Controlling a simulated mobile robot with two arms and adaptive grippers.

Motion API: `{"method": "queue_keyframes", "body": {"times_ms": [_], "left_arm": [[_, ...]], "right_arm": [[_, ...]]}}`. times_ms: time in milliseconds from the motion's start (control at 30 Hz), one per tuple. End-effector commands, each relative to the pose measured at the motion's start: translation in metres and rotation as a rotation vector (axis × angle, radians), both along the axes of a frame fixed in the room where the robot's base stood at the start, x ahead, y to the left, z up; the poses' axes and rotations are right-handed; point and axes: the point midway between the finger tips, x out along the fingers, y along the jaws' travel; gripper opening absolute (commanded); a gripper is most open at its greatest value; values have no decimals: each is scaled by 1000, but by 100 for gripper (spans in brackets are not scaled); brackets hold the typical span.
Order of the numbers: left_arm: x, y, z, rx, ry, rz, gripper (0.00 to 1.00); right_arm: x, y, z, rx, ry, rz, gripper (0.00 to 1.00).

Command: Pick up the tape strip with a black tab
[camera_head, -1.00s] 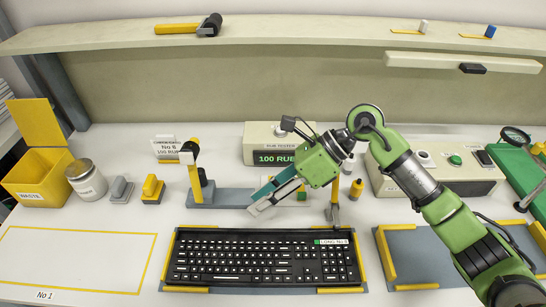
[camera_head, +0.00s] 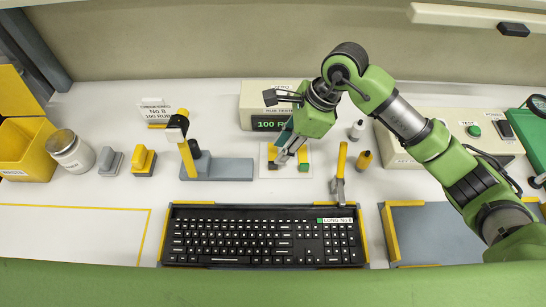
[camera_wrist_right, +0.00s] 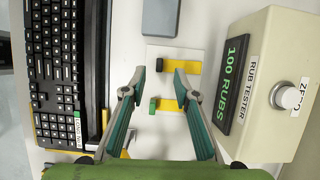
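A white card (camera_wrist_right: 152,125) lies on the bench. In the right wrist view it carries a yellow tape strip with a black tab (camera_wrist_right: 160,65) and a yellow strip with a green tab (camera_wrist_right: 153,104). In the head view the black-tab strip (camera_head: 272,153) is the left one, partly beside my fingers, and the green-tab strip (camera_head: 304,167) is the right one. My right gripper (camera_head: 291,155) points down over the card; the right wrist view (camera_wrist_right: 158,82) shows its fingers apart with nothing between them. Its height above the card is unclear. My left gripper is not in view.
The rub tester (camera_head: 258,104) stands just behind the card. A grey stand with a yellow post (camera_head: 225,169) is to its left. The black keyboard (camera_head: 262,240) lies in front.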

Motion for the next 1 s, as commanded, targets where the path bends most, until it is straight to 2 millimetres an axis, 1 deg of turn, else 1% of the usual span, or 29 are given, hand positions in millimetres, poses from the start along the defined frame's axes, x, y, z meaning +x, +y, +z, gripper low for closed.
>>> {"method": "queue_keyframes", "body": {"times_ms": [167, 300, 433, 533, 733, 800, 833, 867, 1000], "left_arm": [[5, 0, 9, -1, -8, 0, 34], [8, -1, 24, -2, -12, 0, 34], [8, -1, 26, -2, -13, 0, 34], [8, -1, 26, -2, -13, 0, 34], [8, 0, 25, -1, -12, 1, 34], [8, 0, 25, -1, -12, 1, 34], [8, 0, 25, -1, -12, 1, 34], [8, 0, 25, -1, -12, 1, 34], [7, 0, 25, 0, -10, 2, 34]], "right_arm": [[-2, 5, -11, 1, 4, 0, 28], [-3, 10, -30, 2, 7, 0, 28], [-2, 16, -47, 1, 3, -1, 28], [-1, 18, -52, 1, 1, 0, 28], [-1, 18, -53, 1, 0, 0, 28], [-1, 18, -53, 1, 0, 0, 11], [-1, 18, -53, 1, 0, 0, 4], [-1, 18, -53, 1, 0, 0, 0], [-1, 18, -53, 1, 0, 0, 0]]}}
